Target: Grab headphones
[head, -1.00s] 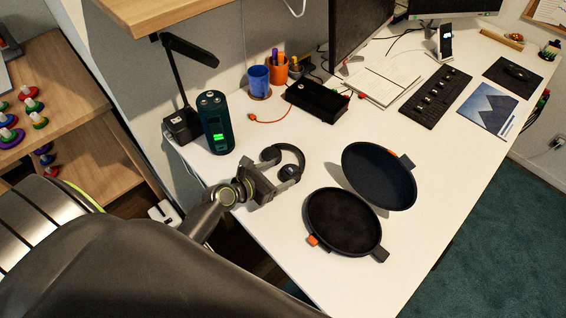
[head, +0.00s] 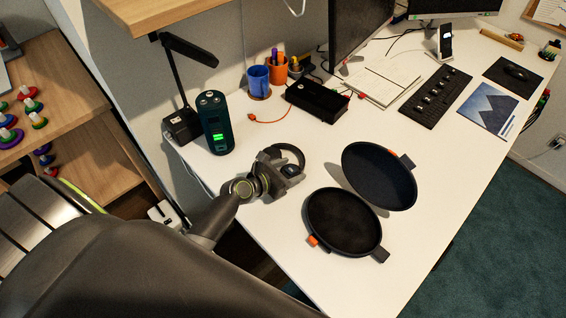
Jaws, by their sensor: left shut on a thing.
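The black headphones (head: 299,152) are at the left part of the white desk, between the dark green cylinder and the open case. One ear cup (head: 291,170) and the curved band show; the other cup is mostly hidden by my gripper. My left gripper (head: 279,164) is at the headphones, shut on them at the side nearest my arm. I cannot tell whether they touch the desk. The open round black case (head: 343,222) lies to the right, its lid (head: 379,176) tilted up. My right gripper is not in view.
A dark green cylinder (head: 216,124) with a lit green display and a black lamp (head: 187,84) stand behind my gripper. A black box (head: 317,99), blue cup (head: 258,81) and orange cup (head: 277,69) are farther back. The desk is clear between the headphones and the black box.

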